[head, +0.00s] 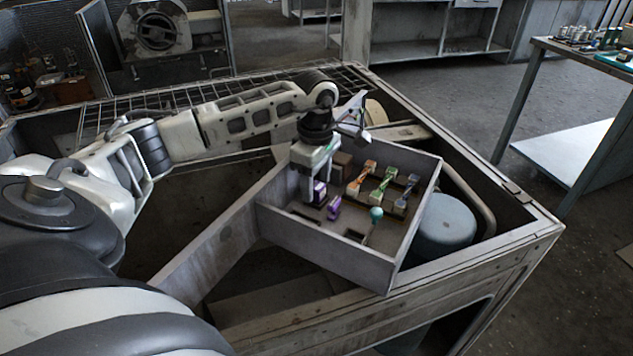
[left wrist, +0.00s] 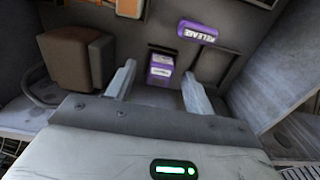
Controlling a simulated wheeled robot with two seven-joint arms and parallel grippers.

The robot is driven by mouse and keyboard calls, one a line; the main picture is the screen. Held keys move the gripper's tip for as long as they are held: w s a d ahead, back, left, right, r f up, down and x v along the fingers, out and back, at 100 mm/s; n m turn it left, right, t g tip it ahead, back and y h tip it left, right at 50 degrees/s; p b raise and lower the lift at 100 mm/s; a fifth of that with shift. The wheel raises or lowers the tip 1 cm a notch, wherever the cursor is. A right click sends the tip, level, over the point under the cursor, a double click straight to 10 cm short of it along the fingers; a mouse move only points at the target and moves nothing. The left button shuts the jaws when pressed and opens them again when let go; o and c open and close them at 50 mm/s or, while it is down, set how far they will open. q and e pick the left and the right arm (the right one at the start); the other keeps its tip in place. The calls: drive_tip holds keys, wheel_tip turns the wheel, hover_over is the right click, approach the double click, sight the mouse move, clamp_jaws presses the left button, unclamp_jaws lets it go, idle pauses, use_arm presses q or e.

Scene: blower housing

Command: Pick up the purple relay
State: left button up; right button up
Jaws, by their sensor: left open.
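The purple relay (head: 319,191) sits in the left part of the open grey box. In the left wrist view, the relay (left wrist: 162,68) shows its purple top with a pale label and stands in a dark slot. My left gripper (head: 314,186) points down over it, open, with one finger on either side. In the left wrist view, the open fingers (left wrist: 159,72) flank the relay, with gaps visible on both sides. I cannot tell how far down the fingers reach. A purple lever marked RELEASE (left wrist: 197,32) lies just beyond the relay; the head view shows it too (head: 334,207). My right gripper is out of view.
The box (head: 325,245) has raised walls around the parts. Orange (head: 361,178), green (head: 382,186) and grey (head: 406,193) levers stand to the right. A teal knob (head: 376,214) stands in front. A brown block (left wrist: 78,58) is left of the gripper.

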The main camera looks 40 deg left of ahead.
use_arm(q)
drive_tip(key=c, duration=0.9)
drive_tip(key=shift+r, duration=0.15)
drive_tip(key=shift+r, duration=0.2)
wheel_tip(320, 180, up, 2)
drive_tip(key=shift+w+r+b, duration=0.1)
drive_tip(key=shift+b, duration=0.35)
drive_tip(key=w+d+r, duration=0.2)
drive_tip(key=w+r, duration=0.3)
drive_tip(key=w, duration=0.1)
drive_tip(key=w+d+r, duration=0.3)
drive_tip(key=w+r, duration=0.2)
drive_tip(key=w, duration=0.1)
drive_tip(key=shift+w+d+b, duration=0.3)
drive_tip(key=shift+w+b, duration=0.05)
drive_tip(key=shift+b, duration=0.1)
drive_tip(key=shift+r, duration=0.1)
